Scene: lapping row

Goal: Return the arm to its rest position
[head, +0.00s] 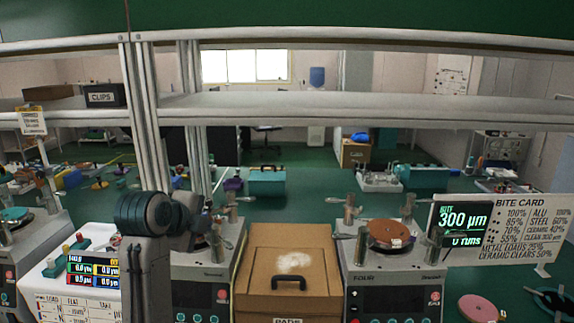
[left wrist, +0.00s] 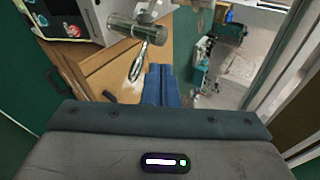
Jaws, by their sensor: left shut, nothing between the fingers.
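My left arm (head: 148,255) stands up in the lower left of the head view, its grey and dark teal joint in front of the left lapping machine (head: 205,262). In the left wrist view my left gripper (left wrist: 160,72) shows as blue fingers pressed together with nothing between them. They point toward the wooden cabinet (left wrist: 105,65) and appear apart from it. In the head view the fingertips cannot be made out clearly against the machine behind. My right gripper is in neither view.
A wooden box (head: 288,255) with a black handle stands between the left machine and the right lapping machine (head: 393,275). A display (head: 460,228) and bite card (head: 530,228) stand at right. Metal posts (head: 140,110) and a shelf (head: 350,108) cross ahead.

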